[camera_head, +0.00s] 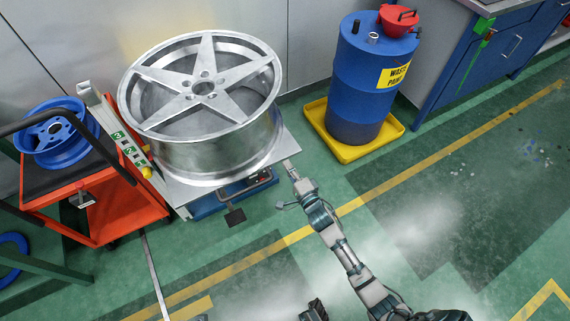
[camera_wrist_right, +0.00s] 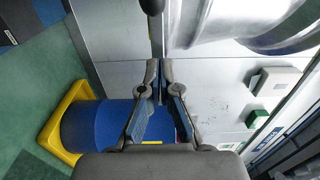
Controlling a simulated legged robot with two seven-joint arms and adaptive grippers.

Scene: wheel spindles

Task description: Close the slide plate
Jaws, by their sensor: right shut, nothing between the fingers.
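The slide plate (camera_head: 187,192) is a flat grey metal plate beneath the big silver wheel (camera_head: 203,90). Its bare edges and corners show at the left front and at the right of the wheel. My right gripper (camera_head: 289,167) is at the plate's right front corner; I cannot tell if it touches it. In the right wrist view the fingers (camera_wrist_right: 160,88) are shut with nothing between them, and the silver wheel rim (camera_wrist_right: 285,22) is at upper right. The middle of the plate is hidden by the wheel. My left gripper does not show clearly.
A blue drum (camera_head: 365,85) stands in a yellow tray (camera_head: 385,145) right of the wheel. A red cart (camera_head: 125,212) with a blue wheel (camera_head: 55,135) is at left. A blue workbench (camera_head: 470,70) stands at upper right. The green floor at right is clear.

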